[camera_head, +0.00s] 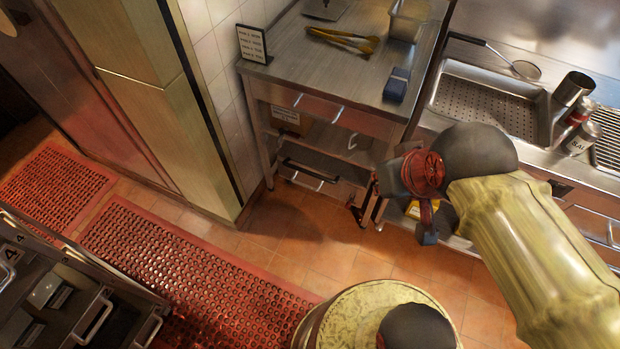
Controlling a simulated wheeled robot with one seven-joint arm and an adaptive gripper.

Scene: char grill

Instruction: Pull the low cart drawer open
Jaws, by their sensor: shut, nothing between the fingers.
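The steel cart (340,58) stands against the tiled wall at the upper middle of the head view. Its low drawer (345,193) is under the open shelf, near the floor, with a bar handle (303,178) across its front. A dark gap shows by the handle; I cannot tell whether the drawer is fully closed. My gripper (364,214) is at the cart's lower right, to the right of the handle and apart from it. Its fingers are shut and empty. My wrist and gripper hide the cart's lower right corner.
An upper drawer (297,99) sits under the cart top, which holds tongs (343,40), a blue box (397,84) and a small sign (252,44). A sink counter (490,95) stands right. Red mats (180,262) cover the left floor; tiles before the cart are clear.

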